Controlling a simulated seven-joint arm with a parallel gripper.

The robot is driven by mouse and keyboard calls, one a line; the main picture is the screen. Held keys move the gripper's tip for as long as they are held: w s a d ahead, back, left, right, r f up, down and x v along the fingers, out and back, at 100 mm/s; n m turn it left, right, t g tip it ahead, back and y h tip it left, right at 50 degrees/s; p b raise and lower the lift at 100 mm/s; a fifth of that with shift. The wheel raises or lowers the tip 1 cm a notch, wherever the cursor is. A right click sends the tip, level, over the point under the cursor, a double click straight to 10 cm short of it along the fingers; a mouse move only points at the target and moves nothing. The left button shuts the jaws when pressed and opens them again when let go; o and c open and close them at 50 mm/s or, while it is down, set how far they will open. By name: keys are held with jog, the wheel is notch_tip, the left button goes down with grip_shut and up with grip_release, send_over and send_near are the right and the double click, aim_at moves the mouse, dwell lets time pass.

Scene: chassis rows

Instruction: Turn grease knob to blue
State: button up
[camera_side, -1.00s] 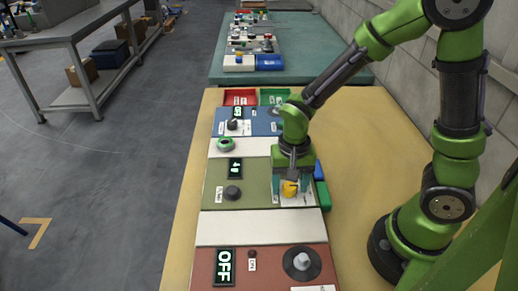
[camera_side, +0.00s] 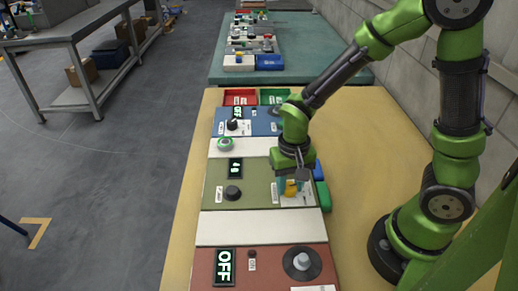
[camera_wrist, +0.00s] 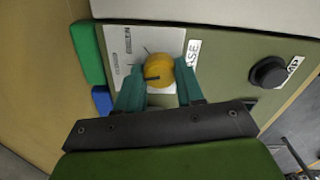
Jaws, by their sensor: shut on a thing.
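The yellow knob (camera_wrist: 158,72) sits on a white dial plate (camera_wrist: 118,48) on the olive green panel. A dark pointer line shows on the knob, and thin marks and small print lie around it; I cannot make out a blue mark. A label beside it (camera_wrist: 193,52) ends in "ASE", partly covered by a finger. My gripper (camera_wrist: 159,68) has its teal fingers shut on the yellow knob, one on each side. In the side view the yellow knob (camera_side: 290,189) shows partly below my gripper (camera_side: 291,187).
The olive panel also has a black knob (camera_side: 232,193) and a lit display (camera_side: 235,168). A red-brown panel (camera_side: 205,262) lies nearer, a blue panel farther. The yellow table is clear at right.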

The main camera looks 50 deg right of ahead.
aim_at(288, 185)
jog(key=n, duration=0.4)
jog(key=shift+n, duration=1.7)
jog(key=o, duration=1)
jog(key=shift+o, duration=0.2)
notch_tip(288, 185, up, 17)
jog(key=s+d+r+m+t+y, duration=0.2)
jog(key=s+r+m+t, duration=0.1)
jog(key=s+m+t, duration=0.2)
jog(key=shift+s+r+t, duration=0.2)
jog(key=shift+s+t, duration=0.1)
jog(key=shift+t, duration=0.8)
